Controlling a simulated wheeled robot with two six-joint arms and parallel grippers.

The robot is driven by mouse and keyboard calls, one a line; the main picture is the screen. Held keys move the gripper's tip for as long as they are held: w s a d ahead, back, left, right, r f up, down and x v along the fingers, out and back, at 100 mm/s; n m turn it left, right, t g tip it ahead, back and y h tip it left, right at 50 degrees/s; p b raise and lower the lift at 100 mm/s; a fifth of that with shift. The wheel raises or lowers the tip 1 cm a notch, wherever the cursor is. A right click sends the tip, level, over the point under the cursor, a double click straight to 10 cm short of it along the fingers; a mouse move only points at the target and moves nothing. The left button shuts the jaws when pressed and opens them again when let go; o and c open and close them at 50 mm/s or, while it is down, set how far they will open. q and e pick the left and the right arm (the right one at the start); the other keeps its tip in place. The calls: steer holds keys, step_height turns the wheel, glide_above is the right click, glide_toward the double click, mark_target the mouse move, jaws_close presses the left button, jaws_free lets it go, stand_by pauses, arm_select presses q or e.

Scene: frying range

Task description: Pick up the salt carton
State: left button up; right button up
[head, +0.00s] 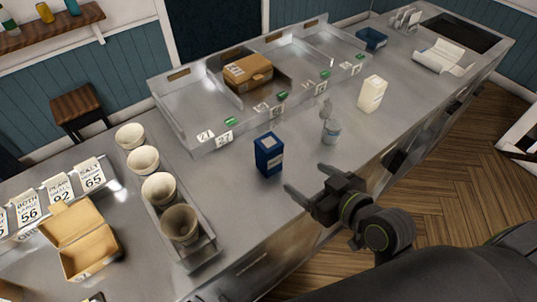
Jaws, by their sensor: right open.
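A dark blue upright carton with a pale label (269,155) looks like the salt carton; its lettering is too small to read. It stands on the steel counter (240,195), in front of the divided steel tray. My right gripper (306,179) is open and empty. In the head view its fingers point left, and it lies just below and to the right of the blue carton, apart from it. My left gripper is out of view.
A clear bottle (331,129) and a white carton (371,94) stand right of the blue carton. The divided tray (190,108) behind holds a brown box (248,73). Paper cups (160,189) in a rack and an open cardboard box (84,252) are at left.

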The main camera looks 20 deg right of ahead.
steer(key=b, duration=0.5)
glide_toward(275, 157)
steer(key=f, duration=0.1)
steer(key=x, duration=0.4)
steer(key=p+x, duration=0.1)
steer(key=x, duration=0.1)
steer(key=shift+w+a+r, duration=0.1)
steer(key=shift+w+r, duration=0.2)
steer(key=shift+w+a+f, duration=0.15)
steer(key=shift+w+f, duration=0.05)
steer(key=shift+w, duration=0.25)
steer(key=shift+p+x, duration=0.7)
steer(key=shift+x, duration=1.95)
steer(key=c, duration=1.1)
